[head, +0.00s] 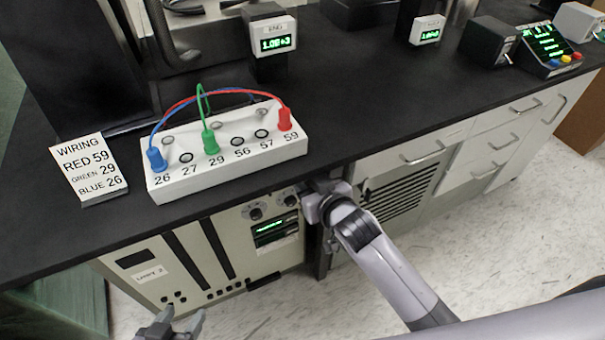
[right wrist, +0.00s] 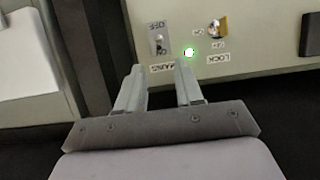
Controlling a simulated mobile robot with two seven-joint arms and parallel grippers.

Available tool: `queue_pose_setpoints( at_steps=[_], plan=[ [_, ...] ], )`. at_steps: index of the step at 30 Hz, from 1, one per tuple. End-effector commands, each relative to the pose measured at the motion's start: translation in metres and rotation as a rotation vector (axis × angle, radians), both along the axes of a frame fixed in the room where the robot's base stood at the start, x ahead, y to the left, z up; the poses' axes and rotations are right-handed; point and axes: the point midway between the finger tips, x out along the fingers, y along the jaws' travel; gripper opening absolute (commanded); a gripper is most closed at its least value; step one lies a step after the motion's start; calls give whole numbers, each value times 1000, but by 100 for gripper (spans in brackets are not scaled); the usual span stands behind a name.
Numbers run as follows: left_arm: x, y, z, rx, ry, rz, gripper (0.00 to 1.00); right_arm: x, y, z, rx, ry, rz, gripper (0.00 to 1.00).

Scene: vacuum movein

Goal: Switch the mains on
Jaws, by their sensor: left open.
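In the right wrist view, a small mains toggle switch (right wrist: 158,43) sits on a pale panel between inverted OFF and ON labels. Its lever is too small to tell which way it lies. A green lamp (right wrist: 189,53) beside it is lit. My right gripper (right wrist: 160,72) is open and empty, its fingertips just below the switch in the picture, with the MAINS label near them. In the head view my right arm reaches the cabinet front under the bench, and the switch cannot be made out there. My left gripper (head: 172,322) is open and empty at the bottom left.
A lock with a yellow key (right wrist: 217,28) is right of the lamp. On the black bench stand a wired terminal block (head: 227,160), a WIRING card (head: 88,168) and several meters. The cabinet front (head: 190,260) has dials and a green display. Drawers stand to the right.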

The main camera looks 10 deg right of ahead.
Motion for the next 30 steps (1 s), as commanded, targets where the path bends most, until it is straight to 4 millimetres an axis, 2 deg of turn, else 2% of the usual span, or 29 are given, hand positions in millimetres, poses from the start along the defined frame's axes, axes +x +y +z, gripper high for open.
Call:
queue_pose_setpoints(
  at_steps=[6, 23, 26, 30],
  plan=[
    [0, 2, 1, 4, 0, 2, 57, -7, -3, 3, 0, 0, 0, 36],
    [0, 1, 3, 1, 1, 4, 57, -11, -5, 1, 1, 7, -2, 36],
    [0, 1, 9, 1, 1, 3, 57, -25, -12, -5, 5, 28, -10, 36],
    [0, 1, 22, 1, -2, 2, 57, -61, -33, -20, 9, 80, -30, 36]
  ],
)
